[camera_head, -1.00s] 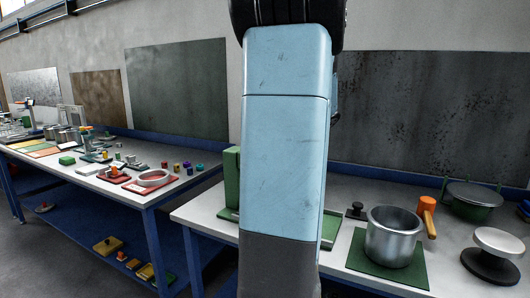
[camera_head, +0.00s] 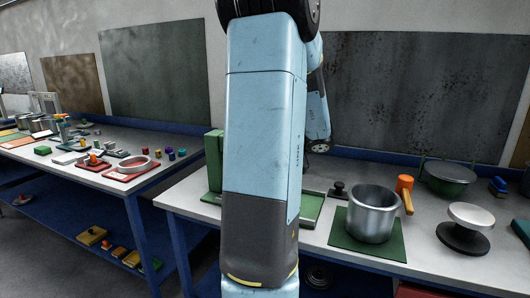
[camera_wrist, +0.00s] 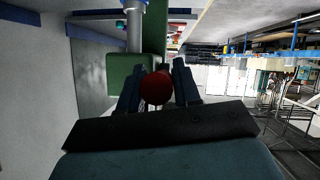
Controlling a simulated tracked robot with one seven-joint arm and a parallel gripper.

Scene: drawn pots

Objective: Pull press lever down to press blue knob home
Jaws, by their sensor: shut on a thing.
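In the wrist view, my gripper (camera_wrist: 157,88) is shut on a red ball (camera_wrist: 157,90), which looks like the end of the press lever. The lever's rod is hidden behind the ball. Behind it stands the green press (camera_wrist: 122,72), with a grey metal cylinder (camera_wrist: 135,35) beside it. A small blue part (camera_wrist: 133,3) shows at the top edge beyond that cylinder; I cannot tell if it is the blue knob or whether it is seated. In the head view the green press (camera_head: 213,165) is mostly hidden behind my arm, and my gripper is hidden there.
Right of the press, a steel pot (camera_head: 372,215) stands on a green mat (camera_head: 345,242), near an orange-headed mallet (camera_head: 404,186) and a white-topped black stand (camera_head: 465,228). A second table (camera_head: 70,185) at left carries many small parts.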

